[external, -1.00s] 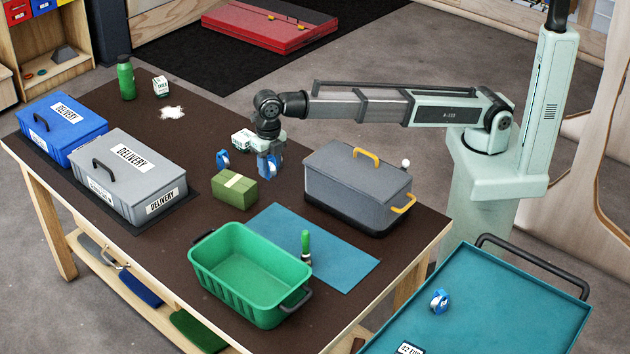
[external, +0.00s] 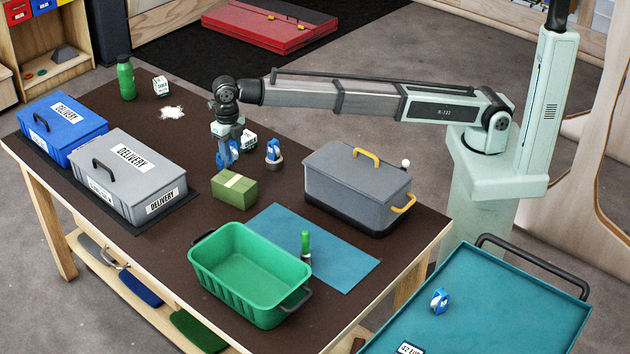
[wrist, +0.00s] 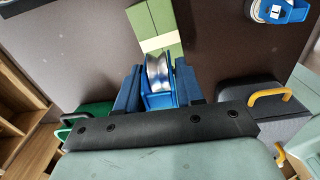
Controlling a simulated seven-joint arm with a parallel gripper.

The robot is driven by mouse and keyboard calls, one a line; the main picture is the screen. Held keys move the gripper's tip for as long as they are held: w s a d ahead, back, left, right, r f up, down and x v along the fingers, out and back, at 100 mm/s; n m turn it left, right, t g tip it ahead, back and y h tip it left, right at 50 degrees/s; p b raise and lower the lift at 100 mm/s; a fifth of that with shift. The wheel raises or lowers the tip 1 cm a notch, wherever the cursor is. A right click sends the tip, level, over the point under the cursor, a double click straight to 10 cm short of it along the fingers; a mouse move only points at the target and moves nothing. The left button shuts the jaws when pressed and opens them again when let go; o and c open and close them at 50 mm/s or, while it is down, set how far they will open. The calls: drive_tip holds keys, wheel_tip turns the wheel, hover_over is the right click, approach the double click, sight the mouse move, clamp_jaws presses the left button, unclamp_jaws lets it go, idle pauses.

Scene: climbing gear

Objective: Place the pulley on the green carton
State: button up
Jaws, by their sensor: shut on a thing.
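A blue pulley with a silver wheel (wrist: 157,76) sits between the two blue fingers of my gripper (wrist: 157,90) in the wrist view. My gripper (external: 228,158) is shut on it, and the fingers partly hide it in the external view. I cannot tell whether the pulley still touches the table. The green carton (external: 234,191), with a pale band, lies on the table just in front of my gripper. It also shows beyond the pulley in the wrist view (wrist: 146,18). The carton's top looks clear.
A second blue pulley (external: 273,151) stands to the right, and another (external: 439,301) lies on the teal cart (external: 500,310). A grey cooler (external: 357,185), green bin (external: 250,275) and grey delivery box (external: 130,175) surround the carton.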

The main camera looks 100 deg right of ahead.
sight(230, 142)
drive_tip(key=shift+f, duration=3.6)
drive_tip(key=shift+f, duration=0.1)
drive_tip(key=o, duration=1.1)
wheel_tip(230, 142, up, 12)
drive_tip(key=shift+r, duration=0.15)
